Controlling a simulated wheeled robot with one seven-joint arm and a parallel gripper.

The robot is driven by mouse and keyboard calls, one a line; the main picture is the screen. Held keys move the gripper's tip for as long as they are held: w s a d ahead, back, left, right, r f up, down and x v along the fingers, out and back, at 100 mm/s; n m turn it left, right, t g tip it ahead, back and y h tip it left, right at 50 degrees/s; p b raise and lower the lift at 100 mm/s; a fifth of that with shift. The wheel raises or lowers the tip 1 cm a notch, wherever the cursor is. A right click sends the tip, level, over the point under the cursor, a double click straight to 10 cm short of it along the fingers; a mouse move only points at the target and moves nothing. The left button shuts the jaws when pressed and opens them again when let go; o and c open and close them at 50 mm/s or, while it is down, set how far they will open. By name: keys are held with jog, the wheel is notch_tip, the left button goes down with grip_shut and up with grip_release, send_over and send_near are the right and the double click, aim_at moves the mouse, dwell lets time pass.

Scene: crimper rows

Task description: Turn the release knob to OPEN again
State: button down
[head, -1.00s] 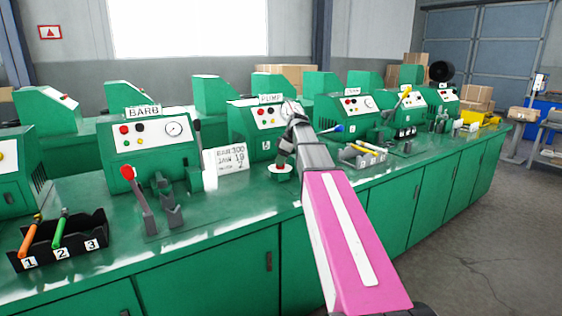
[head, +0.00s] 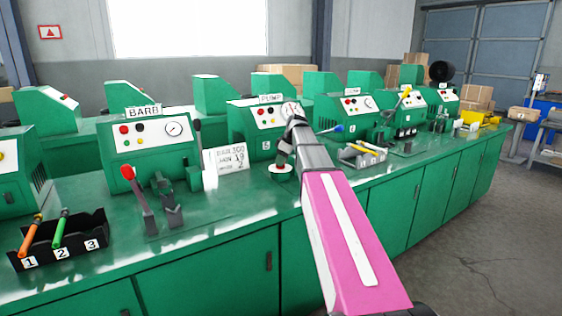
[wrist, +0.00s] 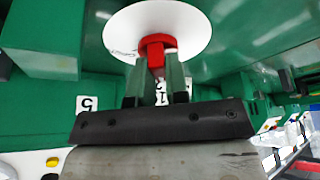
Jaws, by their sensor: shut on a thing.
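The release knob (wrist: 155,47) is red and stands on a round white disc (wrist: 190,30) in the wrist view. My gripper (wrist: 156,72) is shut on the knob, with one finger on each side of its red bar. Faint marks on the disc's edge are too small to read, so I cannot tell where the knob points. In the head view the white disc (head: 279,174) sits on the green bench, in front of the machine marked PUMP (head: 266,136). My gripper (head: 281,164) is small there, directly over the disc, and largely hides the knob.
A written card (head: 226,160) stands left of the knob. The BARB machine (head: 150,148) with a red-tipped lever (head: 140,195) is further left. A black tray (head: 88,250) of colored-handled tools is at the near left, and a grey tray (head: 352,160) lies to the right.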

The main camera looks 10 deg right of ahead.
jog(key=m+t+h, duration=0.1)
jog(key=m, duration=0.3)
jog(key=shift+s, duration=0.15)
jog(key=m+t+h, duration=0.1)
jog(key=m, duration=0.3)
jog(key=shift+a+m, duration=0.15)
jog(key=shift+m, duration=0.15)
jog(key=m+h, duration=0.2)
jog(key=m, duration=0.2)
jog(key=shift+m+t, duration=0.3)
jog(key=shift+a+m+h, duration=0.1)
jog(key=shift+m+h, duration=0.7)
jog(key=shift+m, duration=1.1)
jog(key=c, duration=1.1)
grip_release()
jog(key=shift+r, duration=0.1)
jog(key=v, duration=1)
jog(key=shift+a+r, duration=0.1)
jog(key=shift+r, duration=0.25)
